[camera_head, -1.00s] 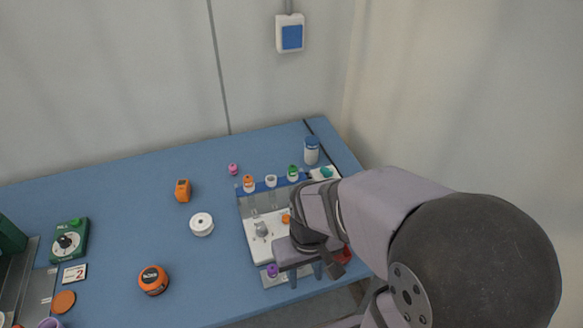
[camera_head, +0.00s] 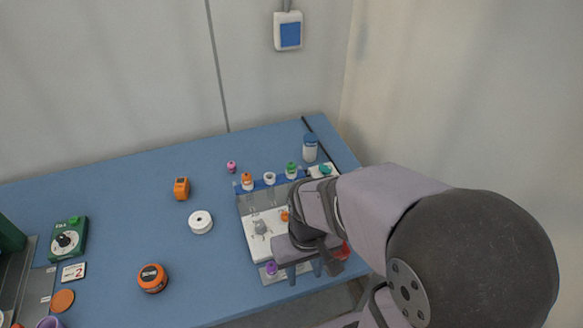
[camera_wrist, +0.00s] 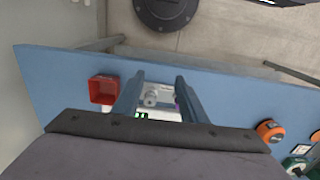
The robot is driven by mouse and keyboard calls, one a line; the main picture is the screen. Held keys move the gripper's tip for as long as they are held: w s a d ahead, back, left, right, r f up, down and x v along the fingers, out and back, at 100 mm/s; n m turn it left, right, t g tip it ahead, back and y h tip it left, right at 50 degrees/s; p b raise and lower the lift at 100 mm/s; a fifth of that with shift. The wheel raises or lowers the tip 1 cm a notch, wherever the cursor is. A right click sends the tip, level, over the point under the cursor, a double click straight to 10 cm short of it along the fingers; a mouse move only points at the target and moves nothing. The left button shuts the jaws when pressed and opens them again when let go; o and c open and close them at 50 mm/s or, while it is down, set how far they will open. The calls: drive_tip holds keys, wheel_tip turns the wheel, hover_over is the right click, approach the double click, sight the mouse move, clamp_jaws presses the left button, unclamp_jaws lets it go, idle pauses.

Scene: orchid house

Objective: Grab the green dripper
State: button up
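The green-capped dripper (camera_head: 292,170) stands upright at the right end of a row in a clear rack (camera_head: 243,207). A white-topped dripper (camera_head: 269,178) and an orange-capped one (camera_head: 247,181) stand to its left. My gripper (camera_head: 303,270) points down over the front of the white tray area, nearer the table's front edge than the green dripper. In the wrist view my gripper (camera_wrist: 157,90) has its two fingers apart, with nothing held between them. The green dripper is not recognisable in the wrist view.
A small grey item (camera_head: 260,228) and a purple-capped item (camera_head: 271,268) are left of my gripper. A red open box (camera_wrist: 102,89) is beside one finger in the wrist view. A blue-lidded jar (camera_head: 310,148) stands behind.

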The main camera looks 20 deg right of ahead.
sight(291, 164)
idle(0.3)
drive_tip(key=w+d+r+n+t+h+p, duration=0.1)
drive_tip(key=w+d+r+n+h+p, duration=0.15)
drive_tip(key=w+n, duration=0.4)
drive_tip(key=w+d+r+n+t+h+p, duration=0.1)
drive_tip(key=w+d+n+h, duration=0.1)
drive_tip(key=w+n+h, duration=0.4)
drive_tip(key=w+d+r+n+h+p, duration=0.1)
drive_tip(key=w+d+n+p, duration=0.15)
drive_tip(key=w+n, duration=0.4)
drive_tip(key=w+n+t+h, duration=0.1)
drive_tip(key=w, duration=0.2)
drive_tip(key=w+a+f+n+t, duration=0.1)
drive_tip(key=w+n, duration=0.1)
drive_tip(key=w, duration=0.2)
drive_tip(key=w+a+n+t+h, duration=0.1)
drive_tip(key=w+t, duration=0.1)
drive_tip(key=w, duration=0.1)
drive_tip(key=shift+w+a+f+h, duration=0.15)
drive_tip(key=shift+a+h, duration=0.1)
drive_tip(key=shift+h, duration=0.1)
drive_tip(key=shift+p+x, duration=0.9)
drive_tip(key=shift+x, duration=0.65)
drive_tip(key=shift+p+x, duration=1)
drive_tip(key=shift+x, duration=1.1)
drive_tip(key=shift+f, duration=0.15)
